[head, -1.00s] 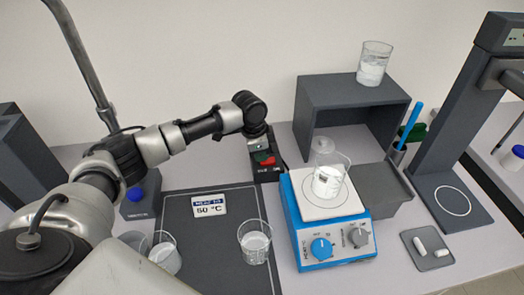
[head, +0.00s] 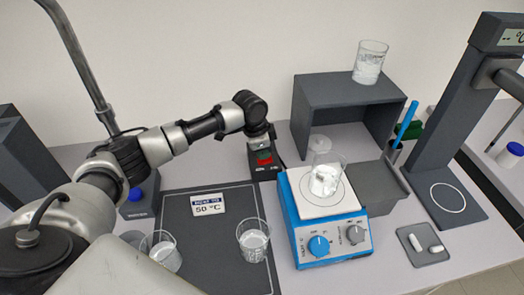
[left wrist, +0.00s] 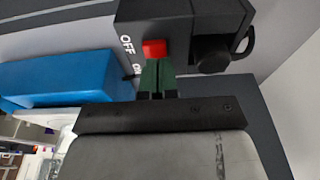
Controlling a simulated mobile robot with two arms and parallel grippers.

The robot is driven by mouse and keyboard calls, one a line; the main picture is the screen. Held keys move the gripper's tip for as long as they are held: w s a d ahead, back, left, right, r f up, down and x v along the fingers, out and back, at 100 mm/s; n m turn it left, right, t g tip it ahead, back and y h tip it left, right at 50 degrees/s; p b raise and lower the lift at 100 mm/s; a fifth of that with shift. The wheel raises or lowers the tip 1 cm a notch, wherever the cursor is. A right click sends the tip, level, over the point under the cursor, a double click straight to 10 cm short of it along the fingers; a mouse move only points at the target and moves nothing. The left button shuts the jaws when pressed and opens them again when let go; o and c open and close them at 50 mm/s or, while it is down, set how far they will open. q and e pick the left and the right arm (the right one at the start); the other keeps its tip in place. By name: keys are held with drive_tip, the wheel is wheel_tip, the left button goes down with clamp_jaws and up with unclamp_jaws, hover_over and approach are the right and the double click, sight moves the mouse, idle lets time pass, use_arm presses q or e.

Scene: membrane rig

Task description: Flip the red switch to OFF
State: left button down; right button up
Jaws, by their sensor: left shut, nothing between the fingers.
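The red switch (left wrist: 154,48) sits on a dark switch box, with the word OFF on one side and a partly covered label below it in the left wrist view. In the head view the red switch (head: 264,157) shows on the dark box (head: 266,173) behind the hotplate's left corner. My left gripper (left wrist: 158,66) is shut and empty, its green fingertips right at the switch's edge. I cannot tell whether they touch it. In the head view my left gripper (head: 263,147) hangs over the box and hides part of it. My right gripper is not in view.
A blue hotplate (head: 334,243) with a beaker (head: 324,180) on it stands close to the right of the box. Beakers (head: 253,243) stand on the dark mat (head: 215,240) in front. A grey shelf (head: 345,95) with a beaker on top stands behind.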

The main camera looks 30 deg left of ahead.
use_arm(q)
wheel_tip(320, 180, up, 5)
drive_tip(key=p, duration=0.6)
drive_tip(key=shift+d, duration=0.1)
drive_tip(key=shift+s+a+r+b, duration=0.25)
drive_tip(key=shift+a+b, duration=0.35)
drive_tip(key=shift+b, duration=0.4)
drive_tip(key=s+a+b+v, duration=0.1)
drive_tip(key=v, duration=0.7)
drive_tip(key=shift+s+a+f+b, duration=0.15)
drive_tip(key=shift+f+b, duration=0.1)
drive_tip(key=shift+b, duration=0.1)
drive_tip(key=shift+r, duration=0.1)
drive_tip(key=w+d+p+v, duration=0.1)
drive_tip(key=d+p+v, duration=0.1)
drive_tip(key=p+v, duration=0.9)
wheel_tip(320, 180, up, 2)
drive_tip(key=shift+w, duration=0.2)
